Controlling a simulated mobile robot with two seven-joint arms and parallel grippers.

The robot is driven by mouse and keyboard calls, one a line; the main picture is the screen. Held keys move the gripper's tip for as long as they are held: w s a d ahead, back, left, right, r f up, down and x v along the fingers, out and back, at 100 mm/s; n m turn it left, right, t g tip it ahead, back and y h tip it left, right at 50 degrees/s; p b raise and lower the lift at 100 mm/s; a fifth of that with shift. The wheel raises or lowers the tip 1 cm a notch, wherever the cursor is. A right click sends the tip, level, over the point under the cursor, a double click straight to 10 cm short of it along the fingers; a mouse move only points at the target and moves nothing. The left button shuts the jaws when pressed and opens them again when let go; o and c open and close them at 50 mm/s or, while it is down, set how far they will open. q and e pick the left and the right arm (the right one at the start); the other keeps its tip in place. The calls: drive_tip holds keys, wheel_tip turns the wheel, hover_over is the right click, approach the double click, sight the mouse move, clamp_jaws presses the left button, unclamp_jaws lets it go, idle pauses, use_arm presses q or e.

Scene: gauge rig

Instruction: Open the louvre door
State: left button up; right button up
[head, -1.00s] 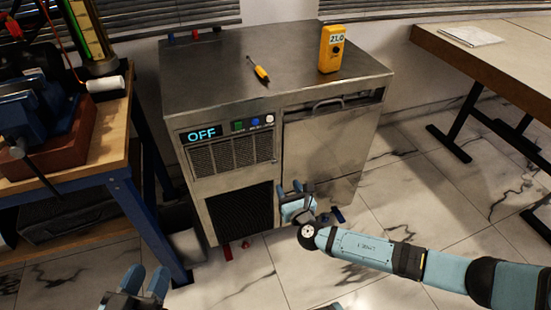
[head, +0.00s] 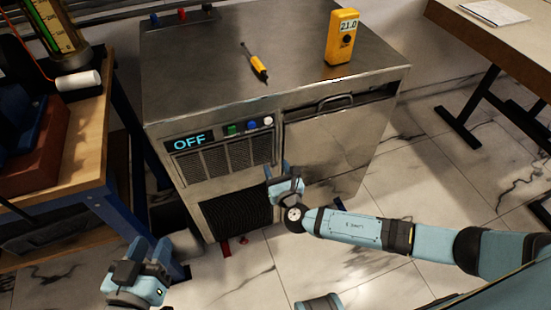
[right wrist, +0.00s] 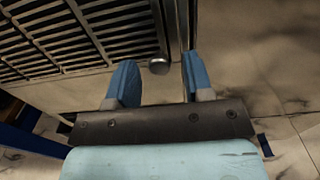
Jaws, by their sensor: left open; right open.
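The louvre door (head: 222,160) is the slatted metal panel under the OFF display on the steel machine's front. It looks closed. In the right wrist view its slats (right wrist: 95,35) fill the upper left, with a round knob (right wrist: 159,66) near its lower right corner. My right gripper (head: 281,175) is open at that corner, and hides the knob in the head view. In the right wrist view the knob lies between the fingertips (right wrist: 158,72), nearer the middle; contact cannot be told. My left gripper (head: 150,252) is open and empty at the lower left, away from the machine.
A screwdriver (head: 259,67) and a yellow meter (head: 342,37) are on the machine's top (head: 200,75). A darker grille (head: 235,217) is below the louvre door. A workbench (head: 85,150) stands close on the left.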

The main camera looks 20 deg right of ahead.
drive_tip(key=shift+w, duration=0.2)
clamp_jaws()
drive_tip(key=shift+s, duration=0.15)
